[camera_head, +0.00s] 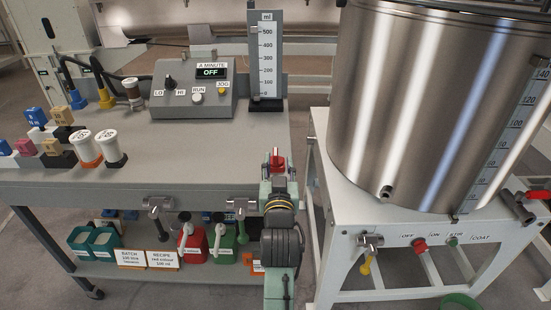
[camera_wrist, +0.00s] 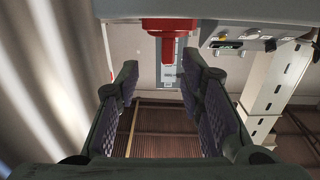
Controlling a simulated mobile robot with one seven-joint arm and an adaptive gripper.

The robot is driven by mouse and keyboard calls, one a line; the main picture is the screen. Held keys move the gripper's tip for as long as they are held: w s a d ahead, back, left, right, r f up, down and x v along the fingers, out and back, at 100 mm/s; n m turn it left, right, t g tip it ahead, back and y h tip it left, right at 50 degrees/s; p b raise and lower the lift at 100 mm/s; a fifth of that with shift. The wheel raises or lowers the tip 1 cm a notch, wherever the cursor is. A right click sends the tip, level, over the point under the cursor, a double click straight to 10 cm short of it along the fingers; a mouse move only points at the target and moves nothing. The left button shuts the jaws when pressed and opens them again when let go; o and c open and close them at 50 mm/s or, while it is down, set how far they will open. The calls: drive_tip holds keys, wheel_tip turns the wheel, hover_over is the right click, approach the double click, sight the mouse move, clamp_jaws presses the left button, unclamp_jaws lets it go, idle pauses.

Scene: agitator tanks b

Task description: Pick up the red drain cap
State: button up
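A red piece, which looks like the red drain cap (camera_head: 276,157), shows at the right end of the grey workbench, just beyond my gripper (camera_head: 277,178). In the wrist view the red cap (camera_wrist: 168,40) is at top centre, with a wide red part and a narrower part in line with it. My gripper (camera_wrist: 160,75) is open there, its two dark padded fingers well apart and nothing between them. The cap appears just past the fingertips, slightly right of the middle of the gap. I cannot tell whether the fingers touch it. What holds the cap is hidden.
A steel tank (camera_head: 420,100) on a white stand (camera_head: 335,170) is close on the right. A measuring column (camera_head: 267,55) and control box (camera_head: 193,90) stand behind on the workbench (camera_head: 200,140).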

sight(275, 157)
drive_tip(key=w+p, duration=0.1)
drive_tip(key=w, duration=0.1)
drive_tip(key=w+a, duration=0.1)
drive_tip(key=w, duration=0.1)
drive_tip(key=shift+w+p, duration=0.25)
drive_tip(key=shift+p, duration=0.15)
drive_tip(key=shift+w+f, duration=0.1)
drive_tip(key=shift+w, duration=0.25)
drive_tip(key=shift+d, duration=0.1)
clamp_jaws()
